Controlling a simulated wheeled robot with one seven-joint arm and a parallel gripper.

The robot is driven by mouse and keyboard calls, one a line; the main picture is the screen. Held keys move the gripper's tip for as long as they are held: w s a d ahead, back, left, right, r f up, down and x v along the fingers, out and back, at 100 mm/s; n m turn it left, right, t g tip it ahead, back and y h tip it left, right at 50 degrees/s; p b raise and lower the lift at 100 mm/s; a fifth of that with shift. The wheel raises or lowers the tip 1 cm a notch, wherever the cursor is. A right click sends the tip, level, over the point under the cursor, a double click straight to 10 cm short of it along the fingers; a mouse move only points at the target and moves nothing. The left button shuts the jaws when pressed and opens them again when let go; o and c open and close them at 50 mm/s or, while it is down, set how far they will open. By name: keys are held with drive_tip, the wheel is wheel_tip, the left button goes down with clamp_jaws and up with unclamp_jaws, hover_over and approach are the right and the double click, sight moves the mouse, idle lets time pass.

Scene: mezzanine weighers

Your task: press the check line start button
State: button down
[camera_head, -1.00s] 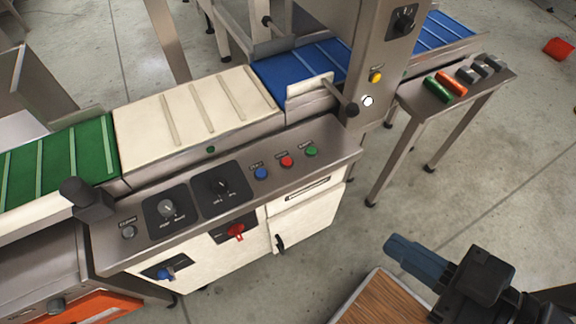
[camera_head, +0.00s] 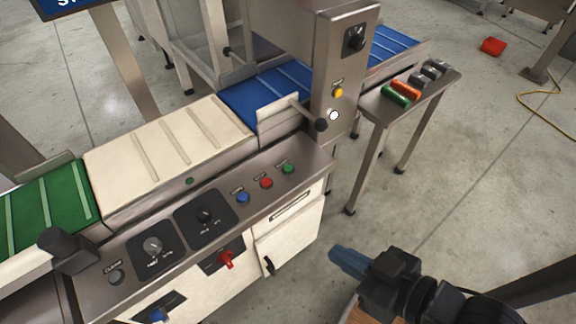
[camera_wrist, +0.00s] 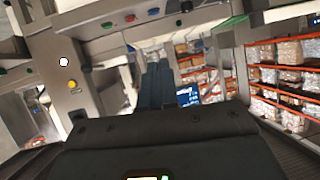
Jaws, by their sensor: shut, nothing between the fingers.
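The sloping control panel (camera_head: 145,215) of the belt machine carries a blue button (camera_head: 243,198), a red button (camera_head: 266,183) and a green button (camera_head: 288,169) in a row. Their labels are too small to read. The same green button (camera_wrist: 107,25), red button (camera_wrist: 130,18) and blue button (camera_wrist: 153,12) show at the top of the wrist view. My gripper (camera_head: 347,262) is shut and empty, to the right of the panel and apart from the buttons. Its blue fingers (camera_wrist: 158,85) are together in the wrist view.
A grey post (camera_head: 345,60) with a yellow button (camera_head: 338,92) and a white button (camera_head: 333,115) rises behind the panel's right end. A dark knob (camera_head: 320,124) sticks out beside it. A side table (camera_head: 372,108) holds several coloured items.

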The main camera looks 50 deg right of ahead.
drive_tip(key=w+d+f+m+g+p, duration=0.1)
drive_tip(key=w+d+f, duration=0.15)
drive_tip(key=w, duration=0.25)
drive_tip(key=w+d+f+m+g+y, duration=0.1)
drive_tip(key=w+f, duration=0.2)
drive_tip(key=w, duration=0.1)
drive_tip(key=w+d+f+m+g+p, duration=0.1)
drive_tip(key=w+d+f, duration=0.15)
drive_tip(key=w, duration=0.25)
drive_tip(key=shift+g+y, duration=0.3)
drive_tip(key=shift+y, duration=0.6)
drive_tip(key=w+d, duration=0.4)
drive_tip(key=w, duration=0.1)
drive_tip(key=w+d+r, duration=0.1)
drive_tip(key=w+d, duration=0.1)
drive_tip(key=shift+w+d+p, duration=0.1)
drive_tip(key=shift+w+p, duration=0.05)
drive_tip(key=shift+p, duration=0.15)
wheel_tip(320, 180, up, 4)
drive_tip(key=r+y, duration=0.1)
drive_tip(key=y, duration=0.1)
hover_over(292, 168)
drive_tip(key=shift+f+n+g+p, duration=0.25)
drive_tip(key=shift+n+g+p, duration=0.1)
drive_tip(key=shift+n+g, duration=0.05)
wheel_tip(292, 168, down, 8)
drive_tip(key=b, duration=0.7)
drive_tip(key=shift+r, duration=0.2)
drive_tip(key=shift+f+b, duration=0.4)
drive_tip(key=shift+f, duration=0.25)
